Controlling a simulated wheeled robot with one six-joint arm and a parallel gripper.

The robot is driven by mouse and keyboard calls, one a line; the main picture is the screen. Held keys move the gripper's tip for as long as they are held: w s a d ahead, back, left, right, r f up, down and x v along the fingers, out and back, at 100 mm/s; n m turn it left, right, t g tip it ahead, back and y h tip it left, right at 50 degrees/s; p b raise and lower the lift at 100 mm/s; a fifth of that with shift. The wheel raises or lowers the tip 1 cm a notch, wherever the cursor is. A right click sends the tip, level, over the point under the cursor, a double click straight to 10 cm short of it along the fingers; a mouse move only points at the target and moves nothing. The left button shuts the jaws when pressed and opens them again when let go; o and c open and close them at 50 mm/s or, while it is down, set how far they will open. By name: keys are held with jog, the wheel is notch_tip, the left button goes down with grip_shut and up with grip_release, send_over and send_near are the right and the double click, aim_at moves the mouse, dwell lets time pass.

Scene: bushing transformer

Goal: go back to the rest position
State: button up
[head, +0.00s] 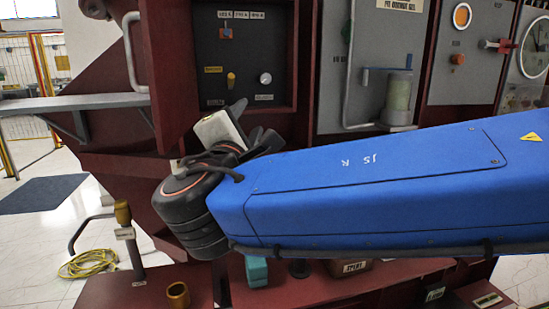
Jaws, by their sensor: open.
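My gripper (258,135) shows partly, just past the black joint at the end of my blue arm. Its dark fingers stand apart, and I see nothing held between them. It is in front of the dark red cabinet, below the open panel recess (243,55). My blue arm link crosses the view from the right and hides part of the wrist and of the bench behind it.
A grey shelf (75,103) juts out at left. Grey panels (375,60) with a cylinder and gauges stand at right. A brass cup (178,295) and a teal block (257,271) sit on the red bench below. A yellow coiled cable (90,263) lies on the floor.

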jog(key=d+f+m+g+h, duration=0.25)
jog(key=d+f, duration=0.35)
jog(key=d, duration=0.3)
jog(key=d+f+m+g+h, duration=0.1)
jog(key=d+f+m+g, duration=0.25)
jog(key=d+f, duration=0.45)
jog(key=d+f+m+g+h, duration=0.1)
jog(key=d+f+m+g, duration=0.25)
jog(key=d, duration=0.75)
jog(key=s+d+f+m+g+y, duration=0.2)
jog(key=s+d+f+m+g, duration=0.2)
jog(key=s+d+f, duration=0.5)
jog(key=s+a+f+m+g+y, duration=0.1)
jog(key=s+f+m+y, duration=0.3)
jog(key=s+f+m, duration=0.4)
jog(key=shift+a+f, duration=0.3)
jog(key=shift+a, duration=0.5)
